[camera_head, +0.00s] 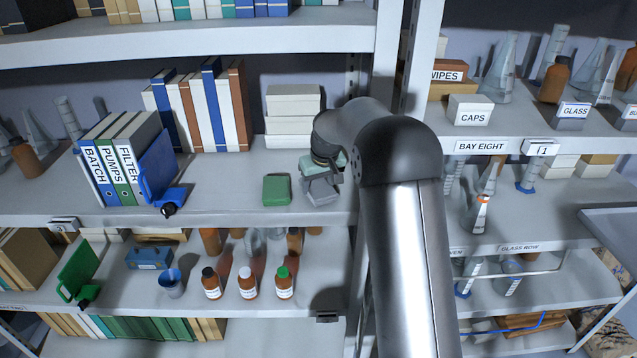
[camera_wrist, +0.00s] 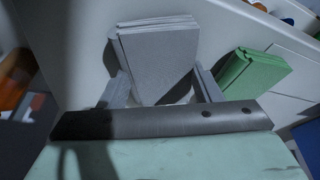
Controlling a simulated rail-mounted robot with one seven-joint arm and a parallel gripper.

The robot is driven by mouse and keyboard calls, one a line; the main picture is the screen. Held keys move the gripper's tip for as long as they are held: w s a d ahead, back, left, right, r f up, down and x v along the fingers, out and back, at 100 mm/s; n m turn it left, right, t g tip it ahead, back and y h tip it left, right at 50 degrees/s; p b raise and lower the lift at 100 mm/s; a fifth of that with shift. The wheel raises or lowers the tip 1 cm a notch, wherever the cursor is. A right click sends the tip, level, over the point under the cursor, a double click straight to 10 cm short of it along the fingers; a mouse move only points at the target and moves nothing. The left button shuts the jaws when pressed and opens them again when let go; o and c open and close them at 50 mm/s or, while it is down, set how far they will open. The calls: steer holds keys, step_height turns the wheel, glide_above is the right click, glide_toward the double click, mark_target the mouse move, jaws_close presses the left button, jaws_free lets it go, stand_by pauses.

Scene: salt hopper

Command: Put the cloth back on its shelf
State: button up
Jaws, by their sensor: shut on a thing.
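A grey folded cloth (camera_head: 320,191) is at the right part of the middle shelf (camera_head: 235,198), under my gripper (camera_head: 323,178). In the wrist view the grey cloth (camera_wrist: 160,60) shows its stacked folds, and my gripper's two fingers (camera_wrist: 162,90) are shut on its near end, one on each side. I cannot tell whether the cloth rests on the shelf or is just above it. A green folded cloth (camera_head: 277,190) lies apart on the shelf, left of the grey one; it also shows at the right in the wrist view (camera_wrist: 250,70).
White boxes (camera_head: 292,105) stand behind the cloths. Books and binders labelled BATCH, PUMPS and FILTER (camera_head: 127,160) stand left, by a blue bookend (camera_head: 160,175). A shelf upright (camera_head: 405,60) is close on the right. Small bottles (camera_head: 246,283) stand on the shelf below. The shelf left of the green cloth is clear.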

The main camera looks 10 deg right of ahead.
steer(key=shift+f, duration=0.2)
steer(key=shift+f, duration=0.1)
steer(key=shift+f, duration=0.15)
steer(key=o, duration=0.9)
steer(key=shift+o, duration=0.2)
steer(key=a+b+v, duration=0.1)
steer(key=b+v, duration=0.1)
steer(key=v, duration=1)
steer(key=s+f+m, duration=0.1)
steer(key=s+f, duration=0.2)
steer(key=s, duration=1)
steer(key=s+f+g, duration=0.1)
steer(key=s+f, duration=0.2)
steer(key=s, duration=1)
steer(key=s+f+m+g, duration=0.1)
steer(key=s+f, duration=0.3)
steer(key=s, duration=0.9)
steer(key=shift+m+h, duration=0.3)
steer(key=shift+h, duration=0.1)
